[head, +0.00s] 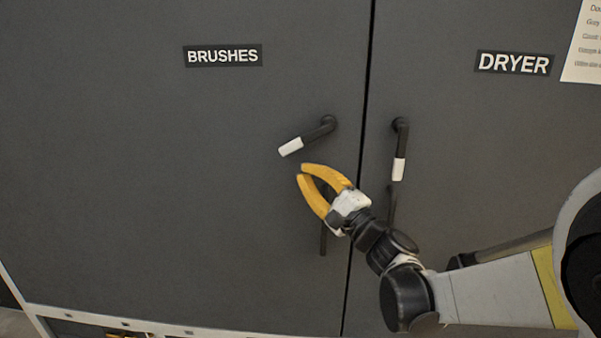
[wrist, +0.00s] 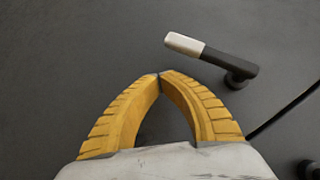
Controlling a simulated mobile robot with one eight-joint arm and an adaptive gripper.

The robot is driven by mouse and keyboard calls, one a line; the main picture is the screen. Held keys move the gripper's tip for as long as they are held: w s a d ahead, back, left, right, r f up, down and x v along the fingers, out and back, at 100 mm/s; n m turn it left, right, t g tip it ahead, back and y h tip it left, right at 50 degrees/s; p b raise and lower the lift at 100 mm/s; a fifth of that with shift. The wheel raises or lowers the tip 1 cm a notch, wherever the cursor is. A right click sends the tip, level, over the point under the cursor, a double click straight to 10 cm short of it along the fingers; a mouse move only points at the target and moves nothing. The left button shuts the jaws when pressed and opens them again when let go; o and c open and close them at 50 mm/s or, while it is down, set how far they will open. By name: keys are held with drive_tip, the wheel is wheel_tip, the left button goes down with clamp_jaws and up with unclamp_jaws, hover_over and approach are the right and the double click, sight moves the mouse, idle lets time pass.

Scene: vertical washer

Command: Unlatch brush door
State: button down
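The brush door (head: 150,160) is the left dark grey panel under the "BRUSHES" label (head: 223,55). Its latch handle (head: 317,133) is a black lever with a white end, slanting down to the left from its pivot. The handle also shows in the wrist view (wrist: 212,55), above and right of my fingertips. My gripper (head: 301,171) has yellow fingers. In the wrist view my gripper (wrist: 159,76) has its fingertips together with nothing between them. It is just below the handle's white end in the head view and appears apart from it.
The dryer door (head: 480,190) is to the right, with its own black-and-white handle (head: 400,150) hanging straight down. A narrow dark seam separates the two doors, which look closed. A paper notice (head: 584,50) is at the upper right. Open space lies left of my gripper.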

drive_tip(key=s+d+f+p, duration=0.1)
drive_tip(key=s+d+f, duration=0.2)
drive_tip(key=s+f, duration=0.3)
drive_tip(key=shift+s+d+f, duration=0.15)
drive_tip(key=shift+s+d, duration=0.1)
drive_tip(key=shift+s, duration=0.35)
